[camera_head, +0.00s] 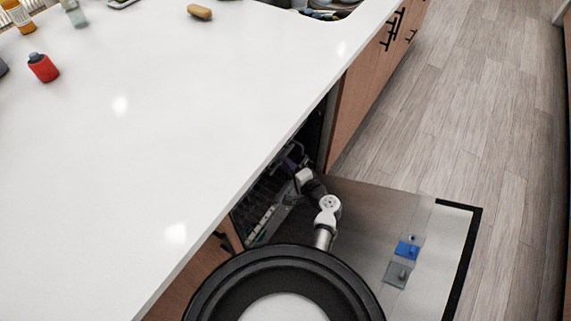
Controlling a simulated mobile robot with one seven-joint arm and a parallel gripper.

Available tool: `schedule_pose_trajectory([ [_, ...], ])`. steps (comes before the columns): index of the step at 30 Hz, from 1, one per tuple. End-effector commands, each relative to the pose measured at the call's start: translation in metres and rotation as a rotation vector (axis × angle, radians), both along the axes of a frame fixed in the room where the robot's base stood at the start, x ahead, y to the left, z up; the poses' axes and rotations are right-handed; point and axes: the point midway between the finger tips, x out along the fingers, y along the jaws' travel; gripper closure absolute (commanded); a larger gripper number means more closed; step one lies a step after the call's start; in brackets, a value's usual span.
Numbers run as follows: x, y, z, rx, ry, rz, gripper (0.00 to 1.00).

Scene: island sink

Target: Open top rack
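The dishwasher under the counter is open, and its door (435,270) lies folded down flat over the floor. The rack (265,205) shows inside the opening as a thin light frame with dark purplish parts, partly under the counter edge. Which tier it is, and how far out it stands, I cannot tell. My gripper (292,160) is at the opening, among the dark parts by the rack. Its fingers are small and partly hidden, so I cannot tell whether they are open or touching the rack.
The white counter (130,150) overhangs the opening. On it stand a red bottle (43,68) and a brown oval item (199,12); a sink (325,8) is at the top. Blue and grey pieces (407,249) lie on the door. The wooden floor (470,110) is clear at right.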

Motion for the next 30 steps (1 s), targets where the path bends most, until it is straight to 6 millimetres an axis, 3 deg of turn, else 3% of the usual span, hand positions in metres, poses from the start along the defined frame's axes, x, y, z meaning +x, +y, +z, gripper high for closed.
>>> schedule_pose_trajectory([
  [6, 0.017, 0.011, -0.004, 0.000, 0.001, 0.001, 0.66],
  [15, 0.019, 0.012, -0.004, -0.001, 0.001, 0.000, 0.66],
  [24, 0.018, 0.012, -0.004, -0.001, 0.001, 0.000, 1.00],
  [30, 0.018, 0.012, -0.004, -0.001, 0.001, 0.000, 1.00],
])
